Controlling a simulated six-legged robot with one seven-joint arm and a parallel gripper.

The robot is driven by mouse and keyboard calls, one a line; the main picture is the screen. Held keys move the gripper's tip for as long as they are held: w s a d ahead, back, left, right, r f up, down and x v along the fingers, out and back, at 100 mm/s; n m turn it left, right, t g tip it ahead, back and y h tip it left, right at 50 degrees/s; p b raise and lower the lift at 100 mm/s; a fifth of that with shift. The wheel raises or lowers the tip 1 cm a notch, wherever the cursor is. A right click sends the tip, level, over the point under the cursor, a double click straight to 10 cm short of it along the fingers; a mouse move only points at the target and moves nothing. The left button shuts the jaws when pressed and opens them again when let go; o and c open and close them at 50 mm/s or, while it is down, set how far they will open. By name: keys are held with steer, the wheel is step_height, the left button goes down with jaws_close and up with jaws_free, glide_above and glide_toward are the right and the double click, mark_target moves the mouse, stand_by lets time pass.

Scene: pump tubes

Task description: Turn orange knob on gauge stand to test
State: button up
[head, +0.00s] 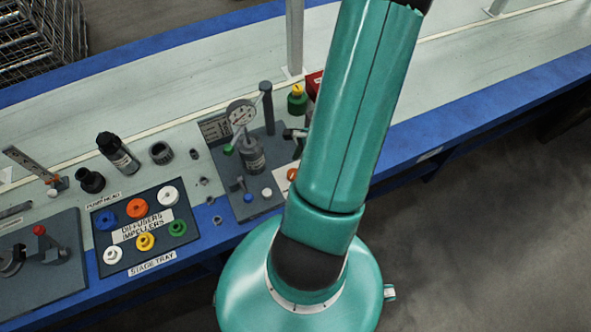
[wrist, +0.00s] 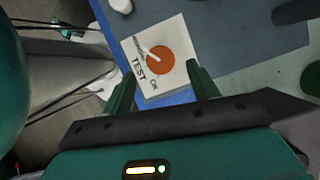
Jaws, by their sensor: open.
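The orange knob (wrist: 160,62) is a round disc on a white label plate (wrist: 179,36) in the wrist view. A white pointer mark on it points to the upper left, toward a small word I cannot read. "TEST" is printed just below and left of the knob, and "OK" lower down. My gripper (wrist: 164,85) is open, its two green fingers apart on the near side of the knob, empty. In the head view the orange knob (head: 292,174) is partly hidden by my arm, on the grey gauge stand (head: 262,205), which carries a round dial gauge (head: 240,113).
The stage tray (head: 187,243) with several coloured discs lies left of the stand. A black bottle (head: 117,153) and dark fittings stand behind the tray. A dark post (head: 266,107) rises on the stand, with a green-and-yellow part (head: 297,99) behind. The bench has a blue edge.

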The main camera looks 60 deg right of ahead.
mark_target(295, 171)
steer(key=shift+x, duration=2)
steer(key=shift+c, duration=0.2)
steer(key=c, duration=0.9)
